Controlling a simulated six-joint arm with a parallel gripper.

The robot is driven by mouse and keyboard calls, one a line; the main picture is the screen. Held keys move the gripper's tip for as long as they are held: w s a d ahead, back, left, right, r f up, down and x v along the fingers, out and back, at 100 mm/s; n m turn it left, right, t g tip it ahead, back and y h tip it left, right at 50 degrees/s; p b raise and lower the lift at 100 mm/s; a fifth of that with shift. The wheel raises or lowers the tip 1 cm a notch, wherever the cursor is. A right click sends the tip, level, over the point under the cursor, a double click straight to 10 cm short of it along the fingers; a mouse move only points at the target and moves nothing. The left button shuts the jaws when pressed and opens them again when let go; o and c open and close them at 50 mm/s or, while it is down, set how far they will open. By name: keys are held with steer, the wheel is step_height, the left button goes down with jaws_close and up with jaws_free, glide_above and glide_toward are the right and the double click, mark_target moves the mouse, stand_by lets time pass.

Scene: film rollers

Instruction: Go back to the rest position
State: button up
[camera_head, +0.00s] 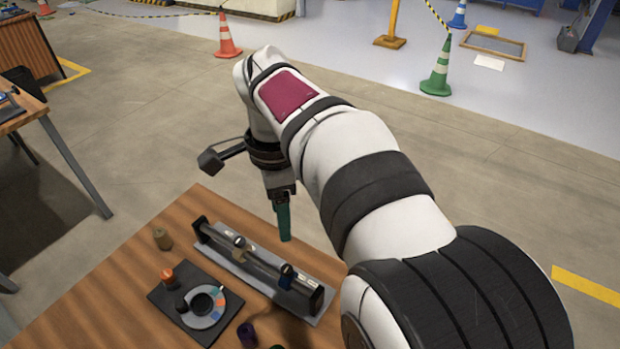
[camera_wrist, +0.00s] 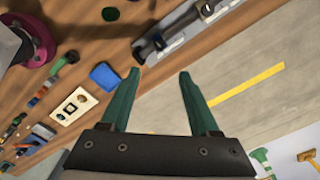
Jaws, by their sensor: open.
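My gripper (camera_head: 284,222) points down above the far right part of the wooden table (camera_head: 100,290). In the wrist view its two green fingers (camera_wrist: 158,92) stand apart with nothing between them, so it is open and empty.
A dark tray (camera_head: 165,300) carries a round dial (camera_head: 203,306) and an orange-topped piece (camera_head: 168,277). A blue square item (camera_wrist: 105,76) shows in the wrist view. Floor lies beyond the table edge.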

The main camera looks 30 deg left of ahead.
steer(key=s+d+n+y, duration=0.1)
steer(key=s+d, duration=0.1)
steer(key=d, duration=1)
steer(key=s+d+n, duration=0.1)
steer(key=s+d, duration=0.1)
steer(key=d, duration=1.1)
steer(key=s+d+f, duration=0.5)
steer(key=s+d, duration=0.1)
steer(key=s, duration=0.3)
steer(key=shift+n+y, duration=0.4)
